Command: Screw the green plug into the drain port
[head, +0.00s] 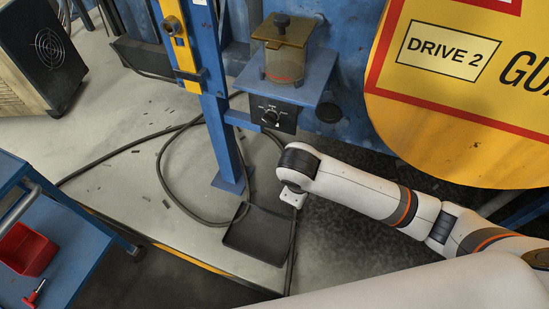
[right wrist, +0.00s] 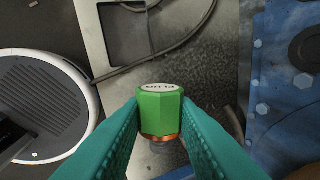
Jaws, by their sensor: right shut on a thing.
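The green plug (right wrist: 160,113) is a faceted cap with a pale printed label on its end and a copper-coloured ring with a grey part below it. My right gripper (right wrist: 162,122) is shut on the plug, with teal fingers pressing on both sides. In the head view my right arm reaches in from the right and ends above the floor near the black tray; its fingers and the plug cannot be made out there. I cannot identify the drain port in either view. My left gripper is not in view.
A black tray (head: 258,235) lies on the floor beside a cable. A blue post (head: 222,140) and a shelf with a clear jar (head: 285,66) stand behind. A yellow guard (head: 465,125) fills the upper right. A blue cart (head: 75,265) with a red bin (head: 25,250) is at left.

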